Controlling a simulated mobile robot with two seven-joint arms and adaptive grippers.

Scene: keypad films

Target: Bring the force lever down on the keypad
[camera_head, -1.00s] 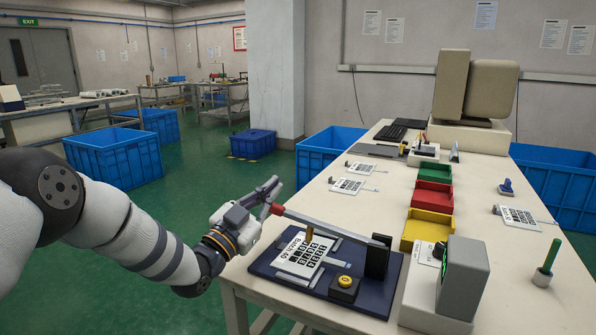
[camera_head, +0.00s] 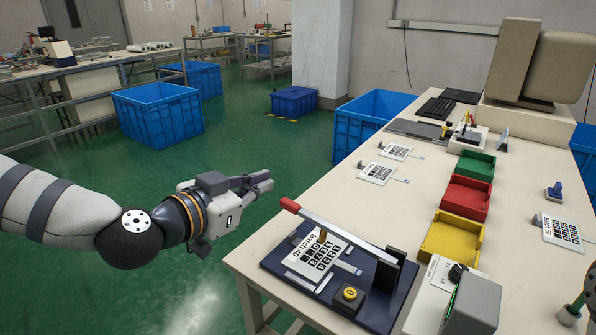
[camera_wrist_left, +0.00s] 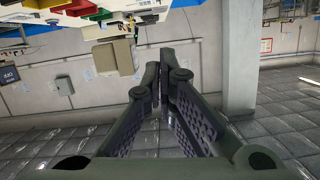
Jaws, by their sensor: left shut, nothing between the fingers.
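The force lever (camera_head: 335,230) is a grey bar with a red tip, hinged on a black post at the right of a dark blue base (camera_head: 378,318). It slants a little over the white keypad film (camera_head: 310,258) marked "Batch 40". A brass plunger (camera_head: 322,236) stands under the bar at the film; I cannot tell whether it touches. My left gripper (camera_head: 268,182) is shut and empty, just up and left of the red tip and apart from it. Its closed fingers also show in the left wrist view (camera_wrist_left: 164,62). My right gripper is not in view.
A black box with a yellow button (camera_head: 350,294) sits on the base's front. A grey display unit (camera_head: 474,305) stands to the right. Yellow (camera_head: 449,240), red and green trays line the table, with other keypad films (camera_head: 378,173) farther back. Open floor lies left of the table.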

